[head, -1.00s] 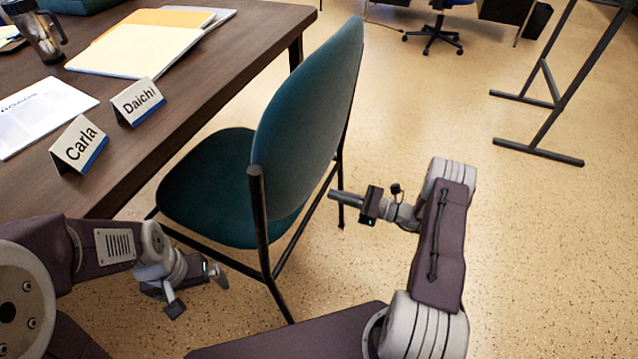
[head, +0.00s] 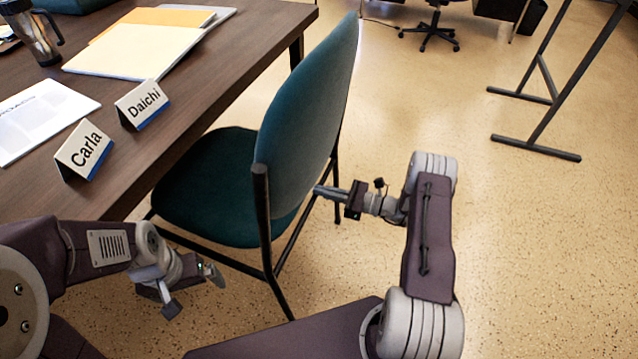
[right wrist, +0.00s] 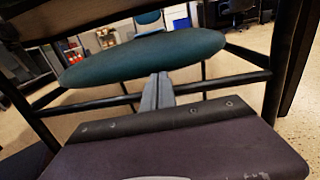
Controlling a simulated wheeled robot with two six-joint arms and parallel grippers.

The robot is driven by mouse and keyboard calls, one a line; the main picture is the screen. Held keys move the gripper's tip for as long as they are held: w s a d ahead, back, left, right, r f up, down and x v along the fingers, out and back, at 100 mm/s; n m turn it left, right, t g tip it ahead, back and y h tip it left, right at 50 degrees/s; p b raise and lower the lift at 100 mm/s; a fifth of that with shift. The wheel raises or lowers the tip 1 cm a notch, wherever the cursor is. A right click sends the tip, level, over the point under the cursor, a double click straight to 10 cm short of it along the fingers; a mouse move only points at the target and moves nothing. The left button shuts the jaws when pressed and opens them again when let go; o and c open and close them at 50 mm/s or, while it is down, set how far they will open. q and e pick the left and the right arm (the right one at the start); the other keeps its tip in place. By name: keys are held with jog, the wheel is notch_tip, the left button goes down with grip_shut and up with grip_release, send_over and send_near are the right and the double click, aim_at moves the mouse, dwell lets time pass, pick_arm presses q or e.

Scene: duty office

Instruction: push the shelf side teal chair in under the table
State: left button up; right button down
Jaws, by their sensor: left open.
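The teal chair (head: 215,190) stands upright at the right side of the brown table (head: 215,80), its backrest (head: 310,110) away from the table and its seat beside the table edge. My right gripper (head: 322,191) is shut and empty, with its tip at the back of the chair just below the backrest. I cannot tell whether it touches. In the right wrist view its fingers (right wrist: 157,92) lie together below the teal seat (right wrist: 150,60), by a dark frame bar (right wrist: 100,108). My left gripper (head: 193,292) is open and empty, low in front of the chair's near legs.
Name cards (head: 84,150), folders (head: 135,45) and a mug (head: 33,35) are on the table. A dark metal stand (head: 545,145) is at the right. Another teal chair (right wrist: 148,20) shows beyond the seat in the wrist view.

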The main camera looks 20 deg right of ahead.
jog(key=v, duration=0.9)
jog(key=shift+s+d, duration=0.2)
jog(key=shift+d, duration=0.15)
jog(key=shift+r, duration=0.1)
